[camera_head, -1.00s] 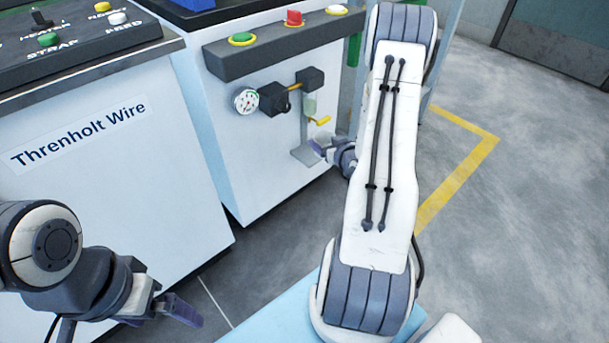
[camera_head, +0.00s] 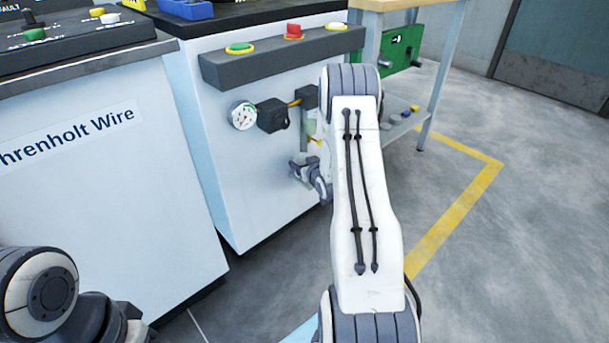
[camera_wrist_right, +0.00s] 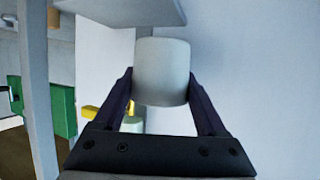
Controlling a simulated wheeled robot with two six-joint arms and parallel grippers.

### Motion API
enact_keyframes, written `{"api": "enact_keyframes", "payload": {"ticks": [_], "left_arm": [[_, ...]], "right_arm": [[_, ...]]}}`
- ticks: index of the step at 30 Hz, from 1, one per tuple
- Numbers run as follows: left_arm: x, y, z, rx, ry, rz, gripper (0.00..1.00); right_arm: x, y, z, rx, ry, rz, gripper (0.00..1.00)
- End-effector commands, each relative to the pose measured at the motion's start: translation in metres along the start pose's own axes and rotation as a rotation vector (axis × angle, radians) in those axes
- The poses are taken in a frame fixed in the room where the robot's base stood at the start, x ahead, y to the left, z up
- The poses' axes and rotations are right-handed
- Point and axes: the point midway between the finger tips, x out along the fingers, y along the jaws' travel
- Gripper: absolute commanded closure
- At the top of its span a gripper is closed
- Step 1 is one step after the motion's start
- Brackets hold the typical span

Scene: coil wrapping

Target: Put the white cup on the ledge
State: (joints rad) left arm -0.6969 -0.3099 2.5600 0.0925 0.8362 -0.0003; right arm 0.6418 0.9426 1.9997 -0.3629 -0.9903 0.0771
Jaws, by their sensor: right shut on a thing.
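The white cup (camera_wrist_right: 162,70) is between the two fingers of my right gripper (camera_wrist_right: 161,92), which is shut on it. In the right wrist view, the ledge (camera_wrist_right: 130,12), a flat grey plate, shows at the top, a small gap in the picture from the cup's near end. That view looks upside down compared with the head view. In the head view my right gripper (camera_head: 303,172) is in front of the white cabinet, below the gauge and valve, and covers most of the ledge. I cannot make out the cup there. My left gripper's fingers are outside the frame.
A pressure gauge (camera_head: 243,115) and a black regulator (camera_head: 272,116) stick out of the cabinet (camera_head: 235,190) just above and left of my right gripper. A yellow handle (camera_wrist_right: 93,110) shows near it in the wrist view. A bench with a green panel (camera_head: 400,48) stands behind right.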

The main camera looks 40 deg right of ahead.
Motion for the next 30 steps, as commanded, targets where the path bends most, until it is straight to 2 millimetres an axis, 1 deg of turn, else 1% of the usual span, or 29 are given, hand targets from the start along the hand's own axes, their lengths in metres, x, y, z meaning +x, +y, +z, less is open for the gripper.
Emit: {"api": "enact_keyframes", "payload": {"ticks": [1,6,14,18,19,21,27,30], "left_arm": [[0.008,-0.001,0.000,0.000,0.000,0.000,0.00],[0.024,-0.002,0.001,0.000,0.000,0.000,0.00],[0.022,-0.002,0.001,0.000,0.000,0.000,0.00],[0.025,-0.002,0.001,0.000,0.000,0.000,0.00],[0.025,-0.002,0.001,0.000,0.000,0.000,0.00],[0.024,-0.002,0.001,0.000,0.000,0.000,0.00],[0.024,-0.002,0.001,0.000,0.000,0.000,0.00],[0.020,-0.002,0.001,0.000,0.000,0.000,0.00]], "right_arm": [[0.004,0.000,0.011,0.001,-0.002,0.000,0.88],[0.013,0.001,0.034,0.000,0.000,0.000,0.88],[0.013,0.001,0.032,0.000,0.001,0.000,0.88],[0.015,0.001,0.036,0.000,0.001,0.000,0.88],[0.014,0.001,0.036,0.000,0.001,0.000,0.22],[0.014,0.001,0.035,-0.001,0.001,0.000,0.00],[0.014,0.001,0.035,-0.001,0.000,0.000,0.00],[0.012,0.001,0.030,-0.001,0.001,0.000,0.00]]}}
